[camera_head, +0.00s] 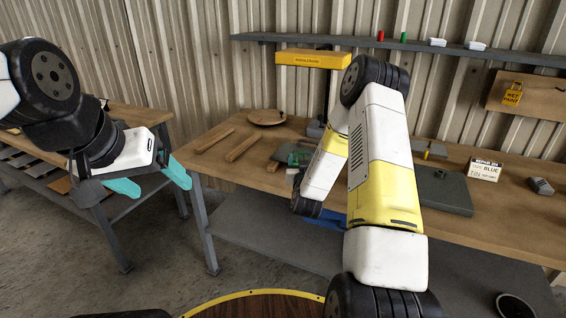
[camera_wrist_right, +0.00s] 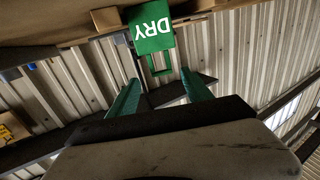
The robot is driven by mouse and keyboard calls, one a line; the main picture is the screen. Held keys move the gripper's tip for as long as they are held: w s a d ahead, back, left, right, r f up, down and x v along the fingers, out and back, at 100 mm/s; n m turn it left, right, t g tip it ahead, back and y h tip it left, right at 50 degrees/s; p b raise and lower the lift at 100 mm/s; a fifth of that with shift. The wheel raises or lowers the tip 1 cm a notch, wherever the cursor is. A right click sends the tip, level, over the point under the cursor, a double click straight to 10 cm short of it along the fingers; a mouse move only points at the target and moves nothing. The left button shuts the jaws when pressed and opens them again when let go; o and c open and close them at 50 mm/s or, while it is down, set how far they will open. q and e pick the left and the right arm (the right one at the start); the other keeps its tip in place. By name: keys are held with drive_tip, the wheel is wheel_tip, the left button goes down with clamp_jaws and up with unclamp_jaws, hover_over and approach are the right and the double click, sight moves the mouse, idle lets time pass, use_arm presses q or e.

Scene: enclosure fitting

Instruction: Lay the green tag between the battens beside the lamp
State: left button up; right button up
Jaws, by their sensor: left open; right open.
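The green tag (camera_wrist_right: 152,30), lettered DRY, shows upside down in the right wrist view with its loop toward my right gripper (camera_wrist_right: 160,88). My right gripper is open; the loop appears between and just beyond its fingertips, and I cannot tell whether they touch. In the head view my right forearm hides most of that spot; a small green patch (camera_head: 298,157) shows there. Wooden battens (camera_head: 243,147) lie on the bench, another (camera_head: 215,140) to their left. The yellow lamp (camera_head: 313,58) stands on a post behind. My left gripper (camera_head: 157,182) is open and empty, left of the bench.
The workbench (camera_head: 455,165) carries a round wooden board (camera_head: 267,117), a grey plate (camera_head: 440,192) and a white lettered box (camera_head: 485,170). A shelf (camera_head: 350,41) runs along the wall. A yellow WET PAINT tag (camera_head: 513,93) hangs at right. A second bench stands at left.

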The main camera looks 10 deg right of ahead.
drive_tip(key=shift+f, duration=0.35)
drive_tip(key=w, duration=0.5)
drive_tip(key=w+d, duration=0.1)
drive_tip(key=w, duration=0.1)
drive_tip(key=shift+w+f, duration=0.2)
drive_tip(key=shift+w, duration=0.1)
drive_tip(key=shift+c, duration=0.2)
clamp_jaws()
